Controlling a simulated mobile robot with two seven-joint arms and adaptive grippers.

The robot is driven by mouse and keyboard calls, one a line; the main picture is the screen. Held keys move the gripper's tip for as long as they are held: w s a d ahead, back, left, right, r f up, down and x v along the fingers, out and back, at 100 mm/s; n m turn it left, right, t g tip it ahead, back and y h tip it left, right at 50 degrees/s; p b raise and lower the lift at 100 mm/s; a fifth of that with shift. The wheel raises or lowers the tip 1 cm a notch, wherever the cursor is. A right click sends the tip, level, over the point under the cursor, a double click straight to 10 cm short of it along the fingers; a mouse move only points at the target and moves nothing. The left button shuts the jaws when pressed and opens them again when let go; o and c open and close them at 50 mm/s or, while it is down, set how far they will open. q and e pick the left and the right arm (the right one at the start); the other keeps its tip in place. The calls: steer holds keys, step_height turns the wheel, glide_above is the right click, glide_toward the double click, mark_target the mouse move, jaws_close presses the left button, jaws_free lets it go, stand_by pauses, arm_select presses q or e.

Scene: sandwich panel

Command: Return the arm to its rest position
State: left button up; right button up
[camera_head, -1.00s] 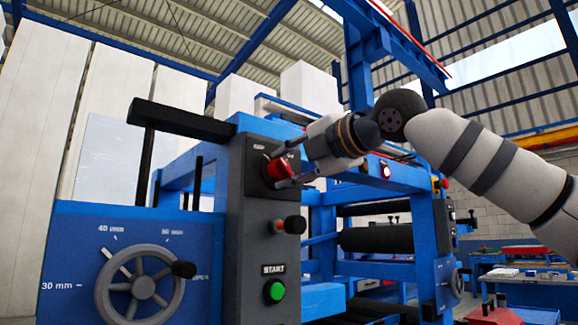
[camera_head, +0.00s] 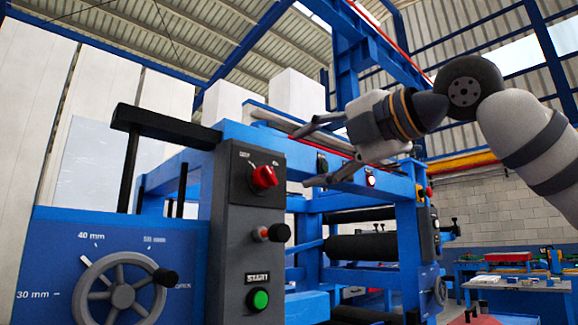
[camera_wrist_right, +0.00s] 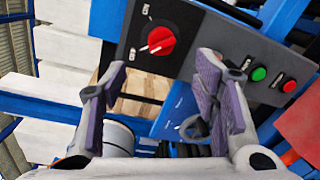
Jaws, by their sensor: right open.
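My right gripper (camera_head: 318,154) is open and empty in the head view, to the right of the grey control panel (camera_head: 236,215) and apart from it. The right arm comes in from the right edge. The red rotary switch (camera_head: 264,176) is on the panel's upper part, clear of the fingers. In the right wrist view my right gripper (camera_wrist_right: 163,105) shows two spread purple-padded fingers with nothing between them. The red switch (camera_wrist_right: 161,41) lies beyond the fingertips there. My left gripper is not in view.
Below the switch are a black-and-orange knob (camera_head: 273,233) and a green START button (camera_head: 259,299). A handwheel (camera_head: 122,294) and a black handle bar (camera_head: 165,127) stand at left. The blue machine frame (camera_head: 408,225) with rollers is behind the gripper.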

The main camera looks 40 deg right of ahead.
steer(key=shift+s, duration=0.85)
steer(key=shift+r, duration=0.1)
